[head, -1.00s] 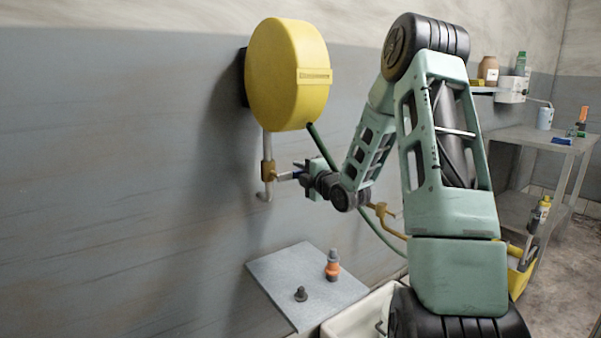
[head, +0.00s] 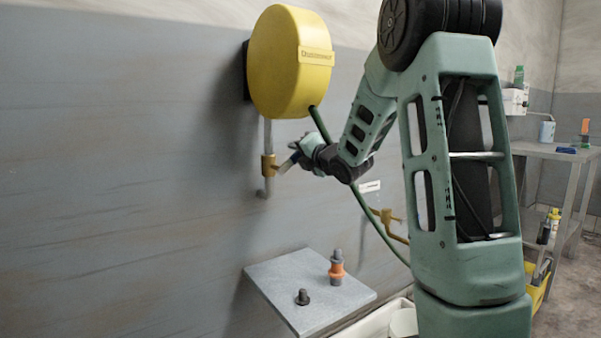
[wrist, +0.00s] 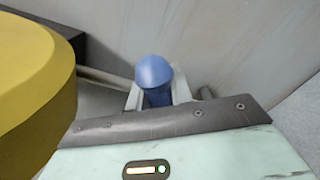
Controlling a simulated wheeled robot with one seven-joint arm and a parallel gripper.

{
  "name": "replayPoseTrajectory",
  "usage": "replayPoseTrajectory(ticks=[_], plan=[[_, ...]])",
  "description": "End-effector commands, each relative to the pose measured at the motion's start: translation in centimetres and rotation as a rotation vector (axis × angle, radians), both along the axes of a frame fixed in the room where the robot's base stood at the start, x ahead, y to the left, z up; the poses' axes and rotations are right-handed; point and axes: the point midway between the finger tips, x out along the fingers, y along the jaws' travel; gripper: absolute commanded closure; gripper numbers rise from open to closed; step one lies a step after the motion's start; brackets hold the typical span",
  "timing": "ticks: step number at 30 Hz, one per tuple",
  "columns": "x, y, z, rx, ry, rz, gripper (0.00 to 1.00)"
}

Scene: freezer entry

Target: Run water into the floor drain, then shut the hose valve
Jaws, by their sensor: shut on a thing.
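A brass hose valve (head: 268,167) sits on a grey pipe below the yellow hose reel (head: 285,62) on the wall. Its lever (head: 286,163) slants up to the right. My gripper (head: 299,152) is at the lever's outer end. In the wrist view the blue lever grip (wrist: 154,74) stands between my fingers (wrist: 155,98), which are shut on it. A dark green hose (head: 321,126) leaves the reel and runs down behind my arm. Its free end and the floor drain are not in view. No running water shows.
A grey wall shelf (head: 275,283) below holds an orange-banded nozzle (head: 337,269) and a small dark fitting (head: 303,297). A white basin (head: 372,324) and a brass tap (head: 386,215) are partly behind my arm. A metal table (head: 553,150) stands at right.

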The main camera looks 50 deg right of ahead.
Motion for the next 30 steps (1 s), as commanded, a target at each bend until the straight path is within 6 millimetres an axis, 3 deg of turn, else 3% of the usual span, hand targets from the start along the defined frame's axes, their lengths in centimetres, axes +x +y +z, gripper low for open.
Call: replayPoseTrajectory(ticks=[12,27,28,30], plan=[[0.2,0.8,0.8,-0.168,0.042,0.0,1.0],[0.2,0.8,1.0,-0.183,0.048,0.0,1.0],[0.2,0.8,1.0,-0.183,0.048,0.0,0.7],[0.2,0.9,1.0,-0.183,0.048,0.0,0.56]])
